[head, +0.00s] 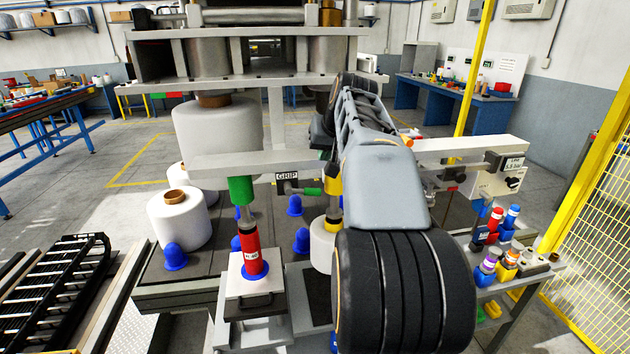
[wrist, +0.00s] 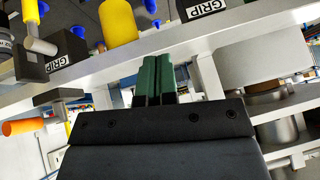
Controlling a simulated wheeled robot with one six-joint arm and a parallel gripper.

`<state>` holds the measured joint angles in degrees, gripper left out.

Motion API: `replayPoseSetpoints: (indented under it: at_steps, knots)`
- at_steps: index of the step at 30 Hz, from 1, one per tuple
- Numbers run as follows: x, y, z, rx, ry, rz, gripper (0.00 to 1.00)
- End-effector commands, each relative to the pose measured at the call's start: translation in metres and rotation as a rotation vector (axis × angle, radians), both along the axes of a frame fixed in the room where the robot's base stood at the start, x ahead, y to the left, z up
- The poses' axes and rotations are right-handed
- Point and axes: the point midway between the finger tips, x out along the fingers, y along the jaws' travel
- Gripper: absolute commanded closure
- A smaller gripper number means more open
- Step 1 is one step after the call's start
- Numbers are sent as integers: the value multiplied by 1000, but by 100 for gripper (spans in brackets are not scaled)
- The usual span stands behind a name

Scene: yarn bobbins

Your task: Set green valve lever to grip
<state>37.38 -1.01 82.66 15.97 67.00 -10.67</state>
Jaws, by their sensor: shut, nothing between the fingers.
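The green valve lever (head: 309,191) shows in the head view on the front of the machine's crossbar. It points right from a small dark valve body (head: 284,188), below a GRIP label (head: 287,176). I cannot make out the green lever in the wrist view.
An orange-tipped lever (wrist: 22,127) and a GRIP label (wrist: 207,8) show near my gripper in the wrist view. A green cylinder (head: 240,190) hangs from the crossbar (head: 225,166) above a red bottle (head: 250,252). White yarn bobbins (head: 179,221) stand at left.

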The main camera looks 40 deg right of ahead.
Motion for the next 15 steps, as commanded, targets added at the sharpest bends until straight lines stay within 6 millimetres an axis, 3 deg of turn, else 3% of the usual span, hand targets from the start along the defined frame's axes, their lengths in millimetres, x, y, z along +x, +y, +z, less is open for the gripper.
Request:
replayPoseSetpoints:
  at_steps: [11, 15]
  knots:
    - [40, -7, -57, 1, 4, 2, 100]
    - [36, -2, -75, 1, 2, 0, 100]
